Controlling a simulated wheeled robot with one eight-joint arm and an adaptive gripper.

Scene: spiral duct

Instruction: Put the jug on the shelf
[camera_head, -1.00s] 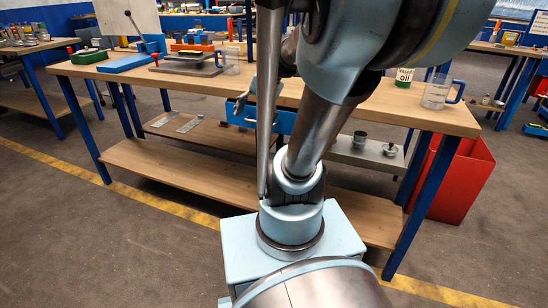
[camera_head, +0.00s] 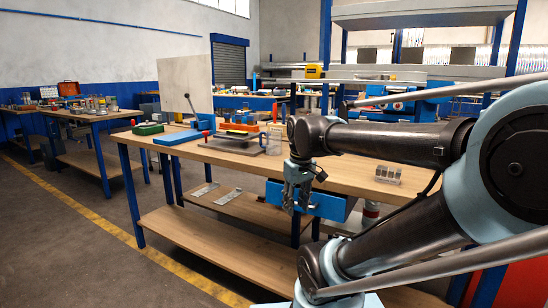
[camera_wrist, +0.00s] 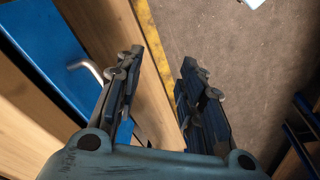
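A clear jug-like vessel (camera_head: 274,139) stands on the workbench top (camera_head: 345,172), beside a grey plate; its handle is hard to make out. A second clear jug, with a blue handle, showed at the bench's right end earlier and is not visible now. The bench has a wooden lower shelf (camera_head: 225,243). A grey shelf (camera_head: 425,12) hangs high at the back. My gripper (camera_head: 297,205) points down at the bench's front edge, apart from the vessel. In the wrist view my gripper (camera_wrist: 161,65) has its fingers apart with nothing between them.
A blue drawer (camera_head: 325,203) with a metal handle is close to my gripper, and it fills the left of the wrist view (camera_wrist: 62,45). A small divided holder (camera_head: 388,173) stands on the bench. A blue board (camera_head: 177,137) and green box (camera_head: 148,128) lie at the left.

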